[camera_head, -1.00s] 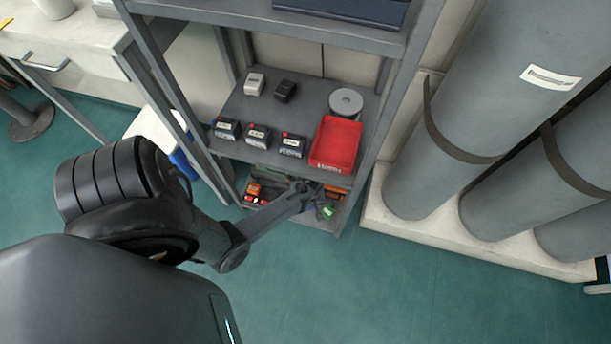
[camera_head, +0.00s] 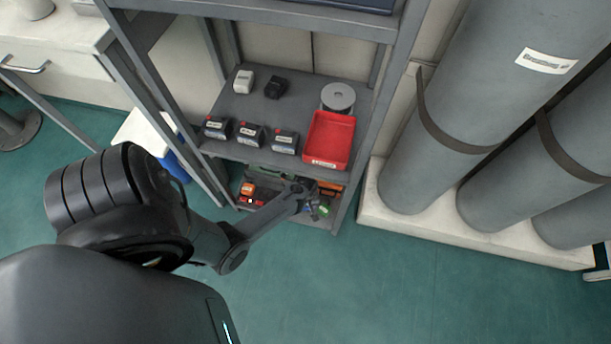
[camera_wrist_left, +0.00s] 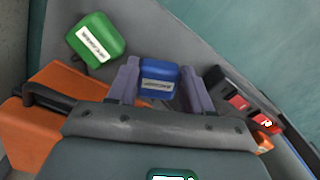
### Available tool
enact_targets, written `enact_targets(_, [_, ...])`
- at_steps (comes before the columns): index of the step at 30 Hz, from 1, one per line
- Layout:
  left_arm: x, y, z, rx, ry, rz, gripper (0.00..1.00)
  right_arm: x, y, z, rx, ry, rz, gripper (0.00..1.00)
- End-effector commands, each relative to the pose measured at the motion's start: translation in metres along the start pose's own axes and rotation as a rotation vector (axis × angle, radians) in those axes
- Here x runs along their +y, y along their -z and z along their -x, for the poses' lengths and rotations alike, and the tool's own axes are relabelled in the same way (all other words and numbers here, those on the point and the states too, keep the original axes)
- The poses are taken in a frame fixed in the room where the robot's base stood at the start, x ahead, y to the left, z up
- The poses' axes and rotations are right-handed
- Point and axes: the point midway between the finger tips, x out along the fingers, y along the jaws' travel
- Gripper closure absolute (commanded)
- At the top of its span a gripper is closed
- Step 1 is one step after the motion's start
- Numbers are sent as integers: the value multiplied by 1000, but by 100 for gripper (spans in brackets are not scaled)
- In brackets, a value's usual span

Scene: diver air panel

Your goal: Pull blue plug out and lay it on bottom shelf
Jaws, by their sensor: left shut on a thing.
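The blue plug (camera_wrist_left: 158,80), a small block with a white label, sits between the two fingers of my left gripper (camera_wrist_left: 160,70) in the left wrist view. The gripper is shut on it. In the head view my left gripper (camera_head: 312,203) reaches in low at the front of the bottom shelf (camera_head: 290,222). The plug is too small there to make out surely. Whether the plug touches the shelf surface cannot be told.
A green labelled block (camera_wrist_left: 96,40) lies left of the blue plug, beside an orange case (camera_wrist_left: 45,115). Red and black items (camera_wrist_left: 240,100) lie to the right. The shelf above holds a red bin (camera_head: 328,140) and several small labelled boxes. Large grey cylinders (camera_head: 440,120) stand at right.

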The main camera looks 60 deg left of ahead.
Motion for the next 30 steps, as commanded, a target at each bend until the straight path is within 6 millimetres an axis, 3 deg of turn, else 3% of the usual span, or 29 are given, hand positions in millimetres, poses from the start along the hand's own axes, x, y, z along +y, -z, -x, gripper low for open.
enact_targets(18, [0,0,-6,1,-1,0,86,2,-1,-2,-1,-6,8,0])
enact_targets(19, [0,0,-6,1,-1,0,48,2,-1,-2,-1,-6,7,0])
enact_targets(24, [0,0,-6,1,-1,0,22,1,-1,-2,-1,-3,4,0])
enact_targets(30, [0,0,-6,0,0,0,20,0,-1,-2,0,0,0,0])
